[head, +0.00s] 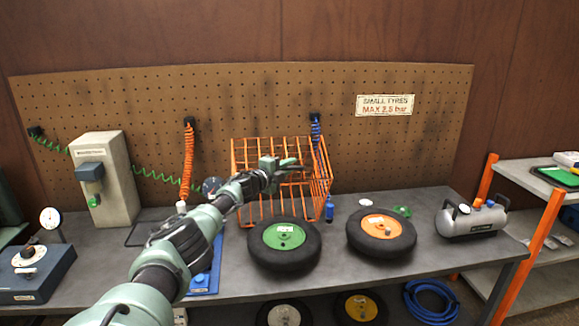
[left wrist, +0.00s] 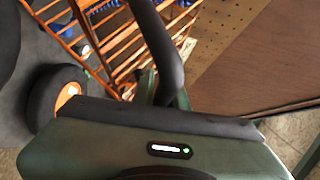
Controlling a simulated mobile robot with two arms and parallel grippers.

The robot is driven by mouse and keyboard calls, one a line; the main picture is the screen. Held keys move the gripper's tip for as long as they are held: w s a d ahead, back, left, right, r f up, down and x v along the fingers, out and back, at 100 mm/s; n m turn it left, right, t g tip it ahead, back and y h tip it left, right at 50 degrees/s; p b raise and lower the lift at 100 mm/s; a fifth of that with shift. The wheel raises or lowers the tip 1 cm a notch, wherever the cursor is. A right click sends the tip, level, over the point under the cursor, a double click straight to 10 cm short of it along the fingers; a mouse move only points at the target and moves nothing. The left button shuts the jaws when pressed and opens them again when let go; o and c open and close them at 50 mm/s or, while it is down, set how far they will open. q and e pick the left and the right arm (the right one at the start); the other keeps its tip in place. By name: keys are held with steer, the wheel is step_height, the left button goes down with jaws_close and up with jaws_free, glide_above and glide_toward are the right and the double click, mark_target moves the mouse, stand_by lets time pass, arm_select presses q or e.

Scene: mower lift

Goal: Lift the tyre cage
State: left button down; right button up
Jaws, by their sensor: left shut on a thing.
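The tyre cage (head: 318,182) is an orange wire cage standing on the grey workbench (head: 330,275) against the pegboard. My left gripper (head: 285,167) reaches across its front and is shut on its wire at the upper front. The fingertips are small and partly lost among the bars. In the left wrist view the cage's bars (left wrist: 118,42) run close beside a dark finger of my left gripper (left wrist: 150,90). The exact contact is hidden there. My right gripper is not in view.
A green-hubbed tyre (head: 284,243) and an orange-hubbed tyre (head: 381,231) lie in front of the cage. A grey air tank (head: 470,219) is further right. An orange coiled hose (head: 187,160) hangs at the left.

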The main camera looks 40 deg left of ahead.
arm_select(q)
steer(key=shift+f, duration=0.3)
steer(key=c, duration=1.7)
jaws_free()
steer(key=shift+w+a+f, duration=0.15)
steer(key=shift+a+f, duration=0.05)
steer(key=shift+d+r, duration=0.1)
steer(key=shift+r, duration=0.05)
steer(key=shift+s+p, duration=0.4)
steer(key=shift+s, duration=0.4)
steer(key=s, duration=0.2)
steer(key=s+b, duration=0.1)
steer(key=s, duration=0.3)
steer(key=shift+d+r, duration=0.2)
steer(key=shift+r, duration=0.05)
